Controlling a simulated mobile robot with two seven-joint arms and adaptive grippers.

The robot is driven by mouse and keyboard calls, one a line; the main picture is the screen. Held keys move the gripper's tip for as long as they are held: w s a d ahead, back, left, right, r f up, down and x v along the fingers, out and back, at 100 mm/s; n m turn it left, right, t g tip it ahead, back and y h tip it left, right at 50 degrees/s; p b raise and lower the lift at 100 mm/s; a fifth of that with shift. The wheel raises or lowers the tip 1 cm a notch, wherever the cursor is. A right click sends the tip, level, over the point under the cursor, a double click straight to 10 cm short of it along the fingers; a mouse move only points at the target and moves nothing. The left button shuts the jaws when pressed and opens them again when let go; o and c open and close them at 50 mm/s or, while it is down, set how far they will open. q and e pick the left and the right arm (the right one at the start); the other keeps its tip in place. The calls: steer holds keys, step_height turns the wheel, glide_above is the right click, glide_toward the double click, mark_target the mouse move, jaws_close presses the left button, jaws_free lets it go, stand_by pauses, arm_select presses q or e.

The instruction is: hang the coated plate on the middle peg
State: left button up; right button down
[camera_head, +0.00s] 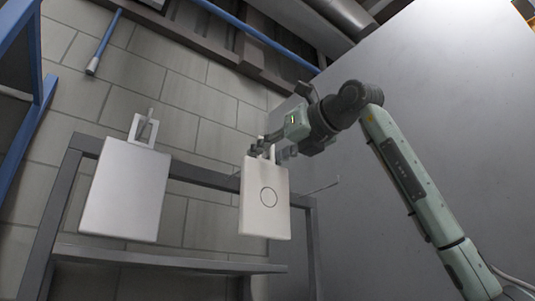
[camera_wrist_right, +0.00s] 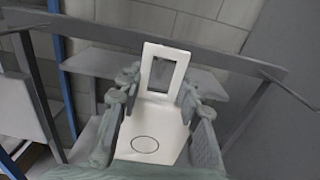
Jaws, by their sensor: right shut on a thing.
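A white plate with a thin dark ring (camera_head: 265,205) hangs from my right gripper (camera_head: 268,149), in front of the grey rack's top rail. In the right wrist view, the gripper (camera_wrist_right: 157,92) is shut on this plate (camera_wrist_right: 150,128), its fingers on both sides of the neck below the windowed handle (camera_wrist_right: 148,58). A peg (camera_head: 325,187) sticks out at the rack's right end; it also shows in the wrist view (camera_wrist_right: 290,91). A plain light grey plate (camera_head: 127,190) hangs by its handle on the left peg (camera_head: 148,117). I cannot make out the middle peg. My left gripper is out of view.
The grey rack (camera_head: 195,172) stands before a tiled wall, with a lower shelf bar (camera_head: 150,257). A blue frame (camera_head: 40,100) stands at the far left. A large grey panel (camera_head: 430,90) is behind my right arm. Room between the two plates is clear.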

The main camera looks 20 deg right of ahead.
steer(key=shift+x, duration=0.85)
steer(key=shift+w+a, duration=0.25)
steer(key=shift+w, duration=0.3)
arm_select(q)
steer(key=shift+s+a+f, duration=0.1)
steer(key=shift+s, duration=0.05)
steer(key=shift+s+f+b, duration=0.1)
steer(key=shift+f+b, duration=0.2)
steer(key=shift+b, duration=0.05)
arm_select(e)
steer(key=shift+f, duration=0.4)
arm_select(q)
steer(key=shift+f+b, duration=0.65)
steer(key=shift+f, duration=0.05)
arm_select(e)
steer(key=shift+f, duration=0.9)
steer(key=c, duration=1)
jaws_free()
